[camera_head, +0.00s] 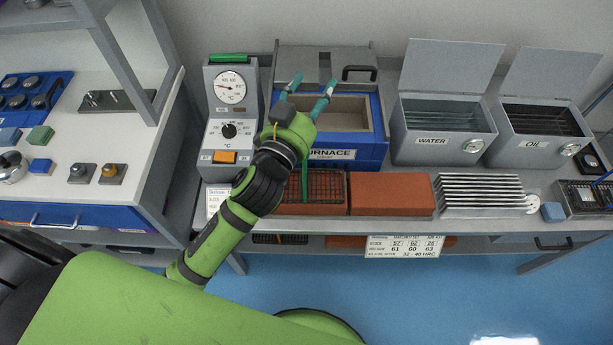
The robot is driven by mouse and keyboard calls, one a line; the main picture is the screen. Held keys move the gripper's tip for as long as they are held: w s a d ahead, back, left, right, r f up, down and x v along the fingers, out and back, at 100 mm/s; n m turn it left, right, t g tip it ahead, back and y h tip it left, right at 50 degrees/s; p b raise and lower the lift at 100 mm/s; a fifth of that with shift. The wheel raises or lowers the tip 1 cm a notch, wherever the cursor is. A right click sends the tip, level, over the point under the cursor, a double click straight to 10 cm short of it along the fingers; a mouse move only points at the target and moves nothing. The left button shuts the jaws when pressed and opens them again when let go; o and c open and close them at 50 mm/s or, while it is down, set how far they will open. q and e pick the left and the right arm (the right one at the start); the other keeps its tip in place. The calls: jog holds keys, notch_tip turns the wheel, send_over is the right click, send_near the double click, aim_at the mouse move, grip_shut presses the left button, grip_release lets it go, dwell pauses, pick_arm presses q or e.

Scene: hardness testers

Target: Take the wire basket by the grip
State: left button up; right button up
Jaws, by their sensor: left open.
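A dark wire basket (328,184) sits on a red-brown brick surface in front of the furnace, partly hidden by my left arm. A thin green upright bar, seemingly its grip (304,182), rises at its left part, beside my wrist. My left gripper (312,84) is open, its two teal fingers spread and pointing away over the furnace (331,154). The fingers are beyond the basket and hold nothing visible. My right gripper is not in view.
The furnace's chamber is open at the top. A gauge unit (229,130) stands to its left. Right of it are the water tank (433,141) and oil tank (538,147), lids raised. A brick slab (390,193) and a ribbed metal rack (482,190) line the bench front.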

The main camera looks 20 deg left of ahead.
pick_arm(q)
jog(key=d+r+m+t+h, duration=0.1)
jog(key=d+r+m+h, duration=0.7)
jog(key=d+r+h, duration=0.1)
jog(key=s+d+r+m+g+h, duration=0.2)
jog(key=s+d+m+g+h, duration=0.3)
jog(key=d+m+g+h, duration=0.55)
jog(key=m+g+y, duration=0.9)
jog(key=y, duration=1.3)
send_near(305, 168)
jog(key=w, duration=0.1)
jog(key=w+f, duration=0.1)
jog(key=w, duration=0.1)
jog(key=w+a+f, duration=0.1)
jog(key=w, duration=0.1)
jog(key=shift+a+f+n, duration=0.1)
jog(key=shift+a+n, duration=0.15)
jog(key=shift+a, duration=0.15)
jog(key=f+p, duration=0.1)
jog(key=f, duration=0.1)
jog(key=f+p, duration=0.1)
jog(key=f, duration=0.1)
jog(key=f+p, duration=0.1)
jog(key=f, duration=0.1)
jog(key=shift+s+a, duration=0.1)
jog(key=shift+s, duration=0.15)
jog(key=shift+f, duration=0.35)
jog(key=shift+w, duration=0.1)
grip_shut()
